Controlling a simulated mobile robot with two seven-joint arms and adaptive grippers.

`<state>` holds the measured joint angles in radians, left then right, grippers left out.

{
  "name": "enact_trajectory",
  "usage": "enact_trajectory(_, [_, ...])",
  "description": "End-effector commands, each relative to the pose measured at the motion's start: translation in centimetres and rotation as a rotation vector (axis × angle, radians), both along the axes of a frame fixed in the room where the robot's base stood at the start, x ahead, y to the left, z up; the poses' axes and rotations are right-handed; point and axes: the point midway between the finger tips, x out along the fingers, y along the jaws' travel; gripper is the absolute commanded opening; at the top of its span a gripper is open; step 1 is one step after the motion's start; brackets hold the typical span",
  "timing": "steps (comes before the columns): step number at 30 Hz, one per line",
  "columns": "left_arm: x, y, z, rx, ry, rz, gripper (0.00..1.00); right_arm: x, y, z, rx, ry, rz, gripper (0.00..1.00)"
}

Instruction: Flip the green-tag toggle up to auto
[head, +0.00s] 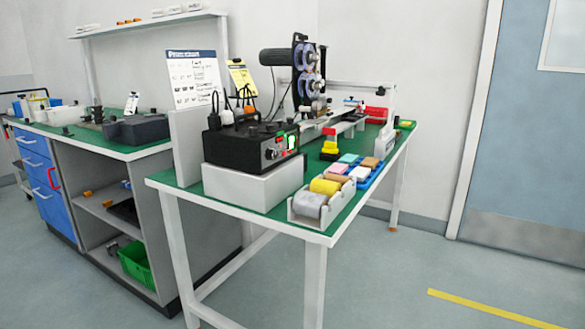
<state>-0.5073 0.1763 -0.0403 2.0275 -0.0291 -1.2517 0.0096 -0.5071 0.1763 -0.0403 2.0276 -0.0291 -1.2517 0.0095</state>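A black control box (250,146) sits on a white block (250,186) on the green-topped table. Its front panel has a red knob, a small lit display and a green tag (292,141) at its right end. The toggle beside the green tag is too small at this distance to tell its position. Neither of my grippers is in the head view.
A machine with reels (308,70) stands behind the box. A tray of tape rolls (322,200) and a blue tray of coloured blocks (372,177) lie at the table's right. A sign (197,80) stands behind the box. Floor in front is clear.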

Motion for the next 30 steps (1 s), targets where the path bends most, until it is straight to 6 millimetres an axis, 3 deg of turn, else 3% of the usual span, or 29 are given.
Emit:
enact_trajectory(1, [0.01,0.01,-0.01,0.0,0.0,0.0,0.36,0.01,-0.01,-0.01,0.0,0.0,0.0,0.4])
enact_trajectory(10, [0.01,0.0,-0.03,0.0,0.0,0.0,0.0,0.03,-0.01,-0.01,0.0,0.0,0.0,0.4])
enact_trajectory(30, [-0.02,0.0,-0.06,0.0,0.001,0.0,0.0,0.04,-0.02,-0.02,0.0,0.0,0.0,0.4])
